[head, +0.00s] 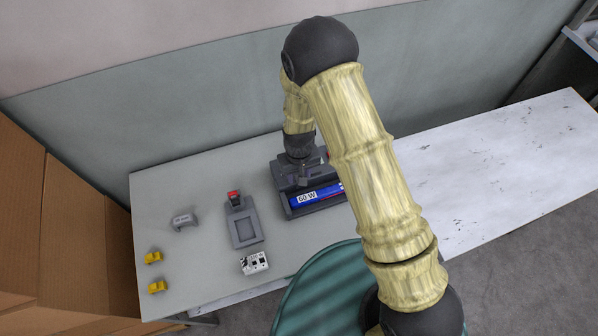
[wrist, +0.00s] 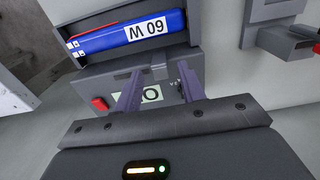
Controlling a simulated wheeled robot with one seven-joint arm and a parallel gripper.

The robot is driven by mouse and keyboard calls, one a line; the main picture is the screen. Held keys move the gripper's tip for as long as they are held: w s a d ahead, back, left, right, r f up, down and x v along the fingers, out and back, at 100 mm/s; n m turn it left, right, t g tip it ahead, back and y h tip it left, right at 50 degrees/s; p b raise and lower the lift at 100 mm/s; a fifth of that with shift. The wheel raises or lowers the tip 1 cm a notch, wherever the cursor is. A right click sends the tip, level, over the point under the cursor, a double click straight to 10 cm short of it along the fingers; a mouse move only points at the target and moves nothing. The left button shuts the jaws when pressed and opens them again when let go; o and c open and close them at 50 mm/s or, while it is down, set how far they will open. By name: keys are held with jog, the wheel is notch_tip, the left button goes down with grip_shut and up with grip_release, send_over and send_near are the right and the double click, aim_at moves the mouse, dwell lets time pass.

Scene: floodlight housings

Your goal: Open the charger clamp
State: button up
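In the wrist view, a grey block (wrist: 104,78) adjoins the housing, with a red knob (wrist: 100,103) and a partly hidden label (wrist: 151,94). A small grey tab (wrist: 159,67) on it lies between my fingertips; I cannot tell if this is the clamp's handle. My gripper (wrist: 158,72) is open, its fingers apart on either side of the tab. Contact cannot be told.
A grey fixture (head: 243,226) with a red-topped part stands left of the charger. A white patterned block (head: 254,263), a grey bracket (head: 185,219) and two yellow pieces (head: 153,257) lie further left or nearer. A teal round surface (head: 300,298) is in front. The white table (head: 490,170) at right is clear.

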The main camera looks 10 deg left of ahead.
jog(key=shift+f, duration=0.1)
grip_shut()
jog(key=shift+s+d+f+b, duration=0.1)
jog(key=shift+s+d+b, duration=0.25)
jog(key=shift+s+b, duration=0.15)
jog(key=shift+s+d+f+b, duration=0.1)
jog(key=shift+s+d+b, duration=0.25)
jog(key=shift+s, duration=0.25)
grip_release()
jog(key=shift+w+a, duration=0.1)
notch_tip(320, 180, up, 18)
jog(key=b, duration=0.2)
jog(key=shift+f, duration=0.25)
